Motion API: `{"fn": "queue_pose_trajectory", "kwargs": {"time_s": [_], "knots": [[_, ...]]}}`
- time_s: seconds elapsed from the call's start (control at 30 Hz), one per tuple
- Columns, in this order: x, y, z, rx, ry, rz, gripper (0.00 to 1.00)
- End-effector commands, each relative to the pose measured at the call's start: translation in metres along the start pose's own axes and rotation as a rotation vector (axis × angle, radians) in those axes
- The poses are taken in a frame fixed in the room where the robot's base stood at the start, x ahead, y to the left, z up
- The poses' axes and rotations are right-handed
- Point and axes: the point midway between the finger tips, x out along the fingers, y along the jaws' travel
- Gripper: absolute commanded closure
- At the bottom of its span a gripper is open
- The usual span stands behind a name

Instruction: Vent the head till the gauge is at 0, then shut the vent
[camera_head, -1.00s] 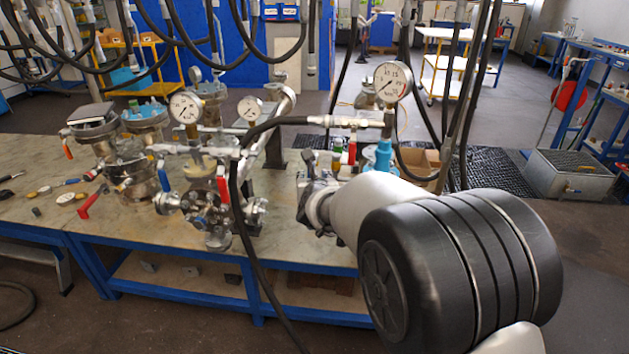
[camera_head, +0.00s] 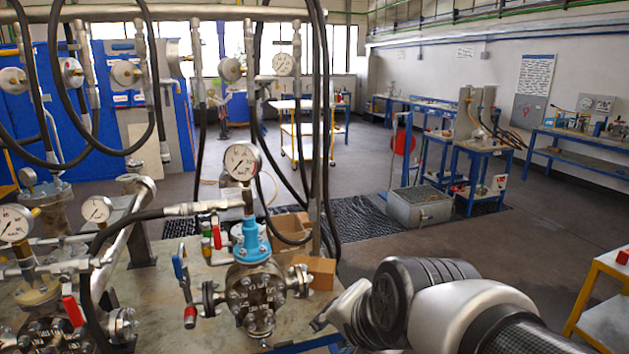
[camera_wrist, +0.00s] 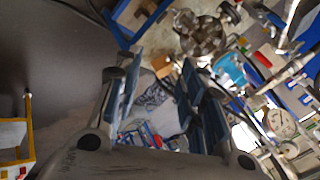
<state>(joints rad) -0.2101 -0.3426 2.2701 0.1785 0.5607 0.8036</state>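A flanged vessel (camera_head: 255,290) with a blue collar (camera_head: 250,243) stands at the bench's right end. A round white gauge (camera_head: 241,161) rises above it; its reading is too small to tell. In the wrist view the blue collar (camera_wrist: 230,70) and gauge (camera_wrist: 281,123) are at the right. My gripper (camera_wrist: 153,78) is open and empty, its fingers wide apart. In the head view it is small, right of the vessel and apart from it.
More vessels with gauges (camera_head: 15,223) crowd the bench at left. Black hoses hang in front, and one (camera_head: 110,235) joins the gauge fitting. Cardboard boxes (camera_head: 315,270) sit behind the vessel. A yellow-framed cart (camera_head: 605,310) stands at lower right.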

Motion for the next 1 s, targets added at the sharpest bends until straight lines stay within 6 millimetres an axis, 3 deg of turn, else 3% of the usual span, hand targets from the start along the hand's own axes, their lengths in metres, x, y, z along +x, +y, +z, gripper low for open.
{"fn": "queue_pose_trajectory", "kwargs": {"time_s": [0.03, 0.1, 0.2, 0.33, 0.5, 1.0], "knots": [[-0.018, 0.032, 0.003, -0.119, 0.007, 0.046, 0.63], [-0.037, 0.073, 0.013, -0.298, -0.009, 0.117, 0.63], [-0.057, 0.123, 0.029, -0.506, -0.047, 0.204, 0.63], [-0.071, 0.163, 0.044, -0.675, -0.096, 0.273, 0.63], [-0.077, 0.179, 0.051, -0.753, -0.125, 0.302, 0.63], [-0.076, 0.178, 0.051, -0.753, -0.126, 0.300, 0.63]]}}
